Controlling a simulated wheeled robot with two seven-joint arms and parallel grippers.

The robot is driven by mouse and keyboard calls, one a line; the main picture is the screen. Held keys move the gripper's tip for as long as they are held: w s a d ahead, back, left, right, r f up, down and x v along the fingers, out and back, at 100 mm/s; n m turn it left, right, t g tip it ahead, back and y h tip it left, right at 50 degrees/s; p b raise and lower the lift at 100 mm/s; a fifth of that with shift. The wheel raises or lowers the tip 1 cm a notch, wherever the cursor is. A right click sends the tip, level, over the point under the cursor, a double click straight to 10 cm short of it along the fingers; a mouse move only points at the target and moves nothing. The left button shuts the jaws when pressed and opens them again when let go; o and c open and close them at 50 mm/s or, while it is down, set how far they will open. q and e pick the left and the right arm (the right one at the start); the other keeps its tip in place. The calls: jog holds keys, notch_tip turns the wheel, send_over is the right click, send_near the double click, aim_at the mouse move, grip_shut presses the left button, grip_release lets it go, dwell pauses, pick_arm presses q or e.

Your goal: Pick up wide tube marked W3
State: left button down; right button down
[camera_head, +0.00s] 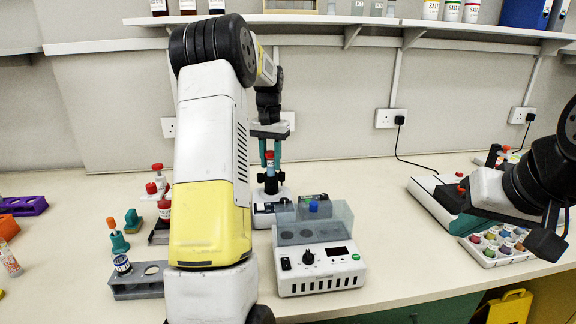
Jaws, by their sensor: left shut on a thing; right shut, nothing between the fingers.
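My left gripper (268,148) hangs at the back of the bench with its teal fingers pointing down. It is shut on a red-capped tube (270,166), which stands upright between the fingers. The tube is just above or in a dark device with a pale base (263,212); I cannot tell whether it touches. Its marking is too small to read.
A white heater box (320,275) with a clear shield and a blue-capped tube (313,206) stands at front centre. A grey rack (137,290) is at left front, a purple rack (27,206) at far left. A tray of coloured caps (492,256) lies under my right arm.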

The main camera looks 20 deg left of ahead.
pick_arm(q)
jog(key=shift+r, duration=3.75)
